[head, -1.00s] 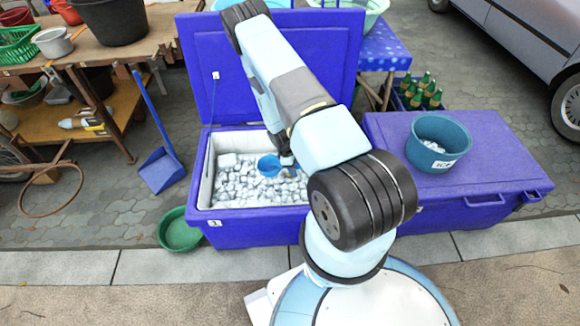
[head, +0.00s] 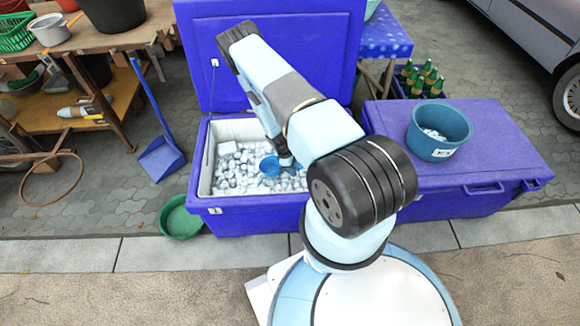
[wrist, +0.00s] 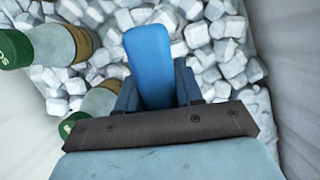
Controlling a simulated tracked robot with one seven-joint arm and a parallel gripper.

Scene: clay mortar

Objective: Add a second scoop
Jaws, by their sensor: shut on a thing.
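My gripper (wrist: 157,84) is shut on the blue handle of the scoop (wrist: 148,55). In the head view the blue scoop (head: 269,165) is over the ice (head: 235,170) inside the open purple cooler (head: 257,212). I cannot tell whether its bowl touches the ice or holds any. The wrist view shows only the handle; the bowl is hidden. A blue-grey bucket with an ice label (head: 450,147) stands on the closed cooler to the right, with some white ice cubes (head: 433,134) in it.
Green-capped bottles (wrist: 55,45) lie in the ice left of my gripper. The raised lid (head: 215,60) stands behind the opening. The closed cooler (head: 490,165) has free room around the bucket. A green basin (head: 180,220) and a blue dustpan (head: 162,160) are at left.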

